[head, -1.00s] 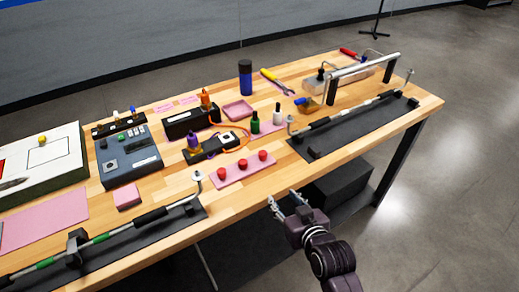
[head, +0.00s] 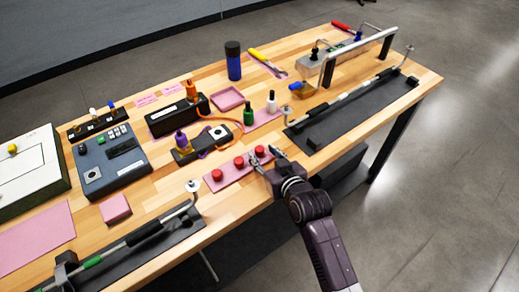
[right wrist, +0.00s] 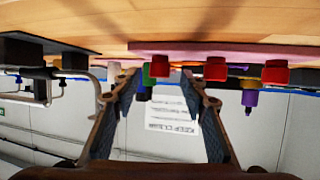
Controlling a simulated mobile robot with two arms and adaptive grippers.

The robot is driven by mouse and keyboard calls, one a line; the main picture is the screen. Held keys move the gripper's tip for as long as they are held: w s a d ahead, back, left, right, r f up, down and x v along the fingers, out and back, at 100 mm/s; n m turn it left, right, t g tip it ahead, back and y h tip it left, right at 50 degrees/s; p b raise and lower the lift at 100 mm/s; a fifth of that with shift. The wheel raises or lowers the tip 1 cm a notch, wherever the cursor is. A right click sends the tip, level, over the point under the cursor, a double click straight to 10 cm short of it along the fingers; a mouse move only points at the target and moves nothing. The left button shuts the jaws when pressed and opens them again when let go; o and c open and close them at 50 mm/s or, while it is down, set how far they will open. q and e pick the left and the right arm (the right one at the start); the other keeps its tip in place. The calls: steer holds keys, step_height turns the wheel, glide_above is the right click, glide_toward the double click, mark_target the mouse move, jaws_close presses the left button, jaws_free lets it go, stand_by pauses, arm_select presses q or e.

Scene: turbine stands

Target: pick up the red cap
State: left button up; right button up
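Three red caps stand in a row on a pink mat (head: 225,181) at the bench's front: a left one (head: 216,175), a middle one (head: 239,162) and a right one (head: 260,151). My right gripper (head: 264,154) is open, with its fingertips at the right cap. In the upside-down right wrist view, the open right gripper (right wrist: 162,82) has that cap (right wrist: 160,67) in line with the gap between its fingers. Another red cap (right wrist: 215,70) sits just outside the right-hand finger. I see no contact. My left gripper is not in view.
Rods on dark mats lie at the front left (head: 140,238) and right (head: 350,108). A pink block (head: 115,208) lies left.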

mark_target(261, 152)
steer(key=x, duration=0.2)
steer(key=shift+w+a+f, duration=0.15)
steer(key=shift+w, duration=0.2)
steer(key=shift+w+a+f, duration=0.15)
steer(key=shift+w+f, duration=0.1)
steer(key=shift+w, duration=0.2)
steer(key=shift+c, duration=1.2)
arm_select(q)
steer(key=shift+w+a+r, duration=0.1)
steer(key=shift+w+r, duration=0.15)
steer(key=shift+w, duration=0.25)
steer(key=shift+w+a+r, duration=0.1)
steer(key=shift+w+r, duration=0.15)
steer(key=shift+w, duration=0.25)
arm_select(e)
steer(key=c, duration=0.7)
